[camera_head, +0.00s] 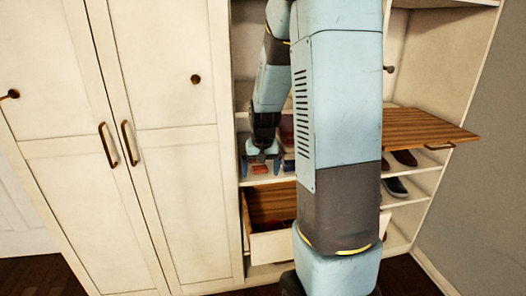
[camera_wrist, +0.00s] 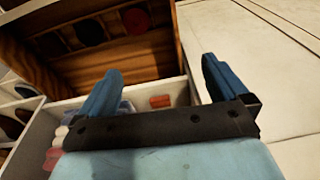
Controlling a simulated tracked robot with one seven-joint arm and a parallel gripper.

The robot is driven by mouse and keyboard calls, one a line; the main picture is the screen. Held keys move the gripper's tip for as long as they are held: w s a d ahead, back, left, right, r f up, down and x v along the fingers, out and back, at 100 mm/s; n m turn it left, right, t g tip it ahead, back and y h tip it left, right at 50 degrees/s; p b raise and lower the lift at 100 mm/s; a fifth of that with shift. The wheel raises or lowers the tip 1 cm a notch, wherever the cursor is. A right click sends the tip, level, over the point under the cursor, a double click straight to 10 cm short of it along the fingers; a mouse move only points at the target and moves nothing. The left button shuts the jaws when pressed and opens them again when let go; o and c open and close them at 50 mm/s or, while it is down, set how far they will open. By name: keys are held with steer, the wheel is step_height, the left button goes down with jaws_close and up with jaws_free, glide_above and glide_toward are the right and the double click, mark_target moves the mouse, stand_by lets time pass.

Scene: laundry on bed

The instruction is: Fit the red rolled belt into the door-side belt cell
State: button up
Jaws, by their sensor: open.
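My gripper (camera_head: 261,165) is open at the shelf above the pulled-out drawer; its two blue fingers stand apart in the wrist view (camera_wrist: 162,66). A small red piece, probably the red rolled belt (camera_head: 259,170), lies on the shelf by its front edge, below and between the fingers. It also shows between the fingers in the wrist view (camera_wrist: 160,101), apart from both. I cannot tell which is the door-side belt cell.
Closed cabinet doors (camera_head: 165,130) stand left of the drawer. A wooden pull-out board (camera_head: 425,127) juts out at right, over shelves with shoes (camera_head: 395,187). Pale folded items (camera_wrist: 124,106) lie beside the red piece. My arm hides the middle of the closet.

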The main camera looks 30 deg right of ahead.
steer(key=s+a+r+n+t, duration=0.1)
steer(key=s+a+r, duration=0.35)
steer(key=r, duration=0.25)
steer(key=s+a+r+n+t, duration=0.1)
steer(key=s+a+r, duration=0.2)
steer(key=s+r, duration=0.3)
steer(key=s+a+r+t, duration=0.1)
steer(key=s+r, duration=0.2)
steer(key=s, duration=0.3)
steer(key=s+a+r+n, duration=0.1)
steer(key=s+a+r, duration=0.1)
steer(key=s+r, duration=0.2)
steer(key=shift+s+a+r+n+t, duration=0.3)
steer(key=shift+s+t, duration=0.1)
steer(key=shift+s, duration=0.8)
steer(key=shift+c, duration=0.5)
